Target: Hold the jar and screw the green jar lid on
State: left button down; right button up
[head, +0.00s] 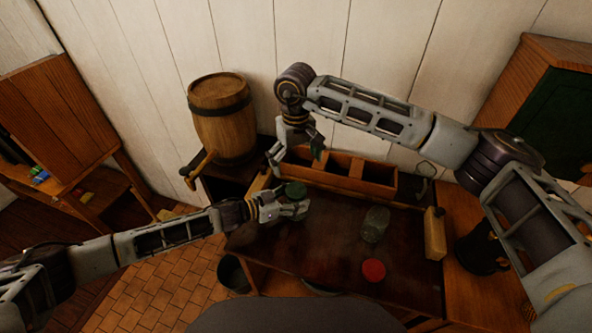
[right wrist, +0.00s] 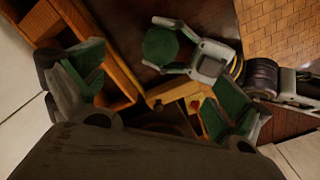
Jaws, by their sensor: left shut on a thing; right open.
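The green jar lid (head: 295,189) is a dark green disc at the left part of the dark table. My left gripper (head: 300,204) is shut on it; the right wrist view also shows the lid (right wrist: 160,46) between the left fingers (right wrist: 178,48). My right gripper (head: 297,153) is open and empty, above the table's back left, near the wooden compartment box.
A red lid (head: 374,271) lies in front of the jar on the table (head: 325,250). A wooden compartment box (head: 372,187) stands along the back. A yellowish block (head: 435,234) is at the right edge, a dark jug (head: 482,250) beyond it. A barrel (head: 222,117) stands back left.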

jog(key=shift+r, duration=2.5)
pick_arm(q)
jog(key=shift+c, duration=1.6)
grip_release()
jog(key=shift+s+a, duration=0.1)
jog(key=shift+a, duration=0.05)
jog(key=v, duration=1.1)
jog(key=shift+s+a, duration=0.15)
jog(key=shift+a, duration=0.15)
